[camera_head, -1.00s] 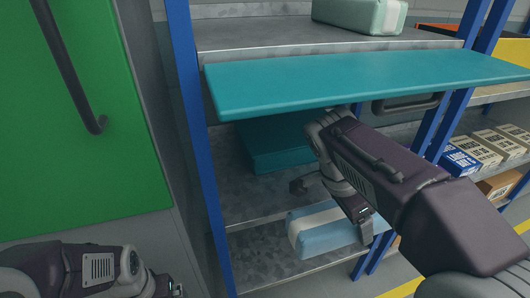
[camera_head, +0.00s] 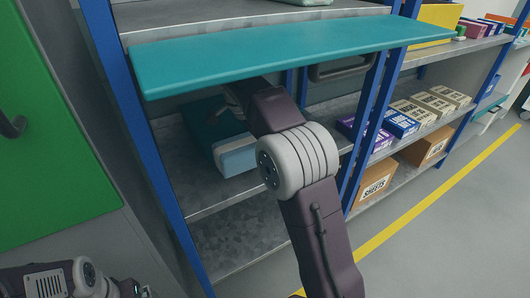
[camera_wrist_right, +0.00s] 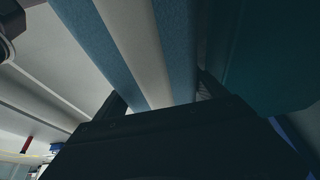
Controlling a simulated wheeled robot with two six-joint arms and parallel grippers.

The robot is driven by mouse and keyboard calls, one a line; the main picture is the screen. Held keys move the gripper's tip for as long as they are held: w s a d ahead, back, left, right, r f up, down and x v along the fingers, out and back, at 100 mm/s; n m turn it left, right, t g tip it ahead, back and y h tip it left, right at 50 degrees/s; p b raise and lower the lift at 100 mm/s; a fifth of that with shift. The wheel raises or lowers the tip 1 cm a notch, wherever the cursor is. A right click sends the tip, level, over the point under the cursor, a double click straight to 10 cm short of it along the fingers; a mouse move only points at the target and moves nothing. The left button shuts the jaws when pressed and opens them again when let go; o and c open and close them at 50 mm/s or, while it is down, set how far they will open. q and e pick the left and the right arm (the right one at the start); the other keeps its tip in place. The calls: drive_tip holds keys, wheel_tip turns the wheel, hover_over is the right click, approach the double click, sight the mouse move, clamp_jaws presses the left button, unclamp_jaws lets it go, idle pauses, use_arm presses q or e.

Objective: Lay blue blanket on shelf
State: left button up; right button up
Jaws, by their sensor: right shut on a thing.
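The blue blanket (camera_head: 236,157) is a folded light-blue bundle with a pale stripe. In the head view it is at the height of the middle shelf (camera_head: 190,195), in front of a teal folded thing (camera_head: 205,122). I cannot tell whether it rests on the shelf. My right arm hides its right part. In the right wrist view the blanket (camera_wrist_right: 175,45) fills the space between the fingers of my right gripper (camera_wrist_right: 162,98), which is shut on it. My left gripper (camera_head: 138,291) is at the bottom left, away from the shelf; its fingers are not clear.
A long teal panel (camera_head: 270,55) juts out above the middle shelf, over my right arm. Blue posts (camera_head: 135,130) bound the bay. Boxes (camera_head: 400,118) fill the shelves to the right. A green door (camera_head: 45,130) stands left. Bare shelf lies left of the blanket.

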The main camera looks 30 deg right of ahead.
sight(216, 157)
wheel_tip(216, 157, down, 4)
drive_tip(key=b, duration=0.3)
drive_tip(key=shift+b, duration=0.3)
drive_tip(key=shift+r, duration=0.3)
drive_tip(key=o, duration=1.9)
drive_tip(key=shift+f, duration=0.15)
drive_tip(key=shift+o, duration=0.2)
drive_tip(key=p+v, duration=0.4)
drive_tip(key=shift+r, duration=0.2)
drive_tip(key=a+p, duration=0.1)
drive_tip(key=a, duration=0.2)
drive_tip(key=a+p, duration=0.1)
drive_tip(key=a, duration=0.3)
drive_tip(key=s+a+p, duration=0.1)
drive_tip(key=a, duration=0.2)
drive_tip(key=shift+a+f+p, duration=0.15)
drive_tip(key=shift+f+p, duration=0.15)
drive_tip(key=shift+f, duration=0.05)
drive_tip(key=shift+a+f, duration=0.2)
drive_tip(key=shift+a, duration=0.45)
